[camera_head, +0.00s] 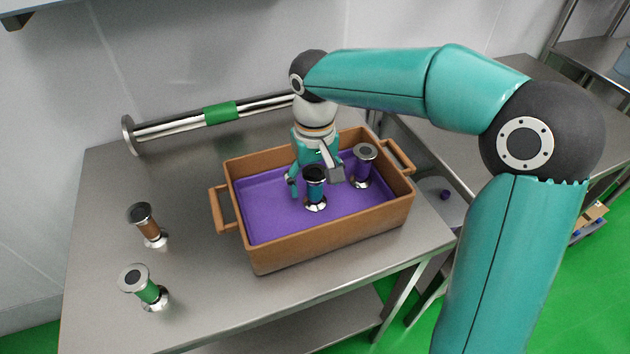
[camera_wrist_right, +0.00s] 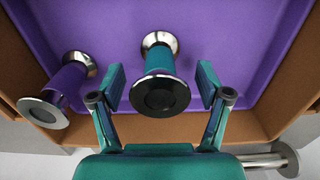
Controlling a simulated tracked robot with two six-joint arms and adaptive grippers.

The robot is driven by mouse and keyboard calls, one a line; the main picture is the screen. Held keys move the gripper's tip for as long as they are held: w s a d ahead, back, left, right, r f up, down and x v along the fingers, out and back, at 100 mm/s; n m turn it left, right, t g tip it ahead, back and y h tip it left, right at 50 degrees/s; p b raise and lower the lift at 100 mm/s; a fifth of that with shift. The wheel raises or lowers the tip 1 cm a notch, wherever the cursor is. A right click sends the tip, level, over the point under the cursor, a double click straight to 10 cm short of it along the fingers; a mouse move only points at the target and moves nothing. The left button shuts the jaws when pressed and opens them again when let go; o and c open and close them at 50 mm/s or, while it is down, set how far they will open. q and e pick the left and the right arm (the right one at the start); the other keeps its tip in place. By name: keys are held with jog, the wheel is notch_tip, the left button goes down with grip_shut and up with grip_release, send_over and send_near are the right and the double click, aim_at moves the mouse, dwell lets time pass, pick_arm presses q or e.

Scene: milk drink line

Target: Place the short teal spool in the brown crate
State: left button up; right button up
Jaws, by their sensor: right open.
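The short teal spool (camera_head: 316,190) stands upright on the purple floor of the brown crate (camera_head: 330,240), near the middle. In the right wrist view the teal spool (camera_wrist_right: 160,75) is between the two fingers, with a gap on each side. My right gripper (camera_head: 312,188) is open and reaches down into the crate around the spool; the right wrist view shows its fingers (camera_wrist_right: 160,82) apart. The brown crate also shows in the right wrist view (camera_wrist_right: 285,70). My left gripper is in neither view.
A purple spool (camera_head: 363,167) stands in the crate right of the teal one. A brown spool (camera_head: 147,225) and a green spool (camera_head: 145,287) stand on the steel table (camera_head: 190,190) at left. A long metal spool with a green band (camera_head: 220,112) lies behind the crate.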

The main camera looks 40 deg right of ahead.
notch_tip(320, 180, up, 12)
jog(key=shift+f+p, duration=0.25)
jog(key=shift+p, duration=0.6)
jog(key=shift+r, duration=0.1)
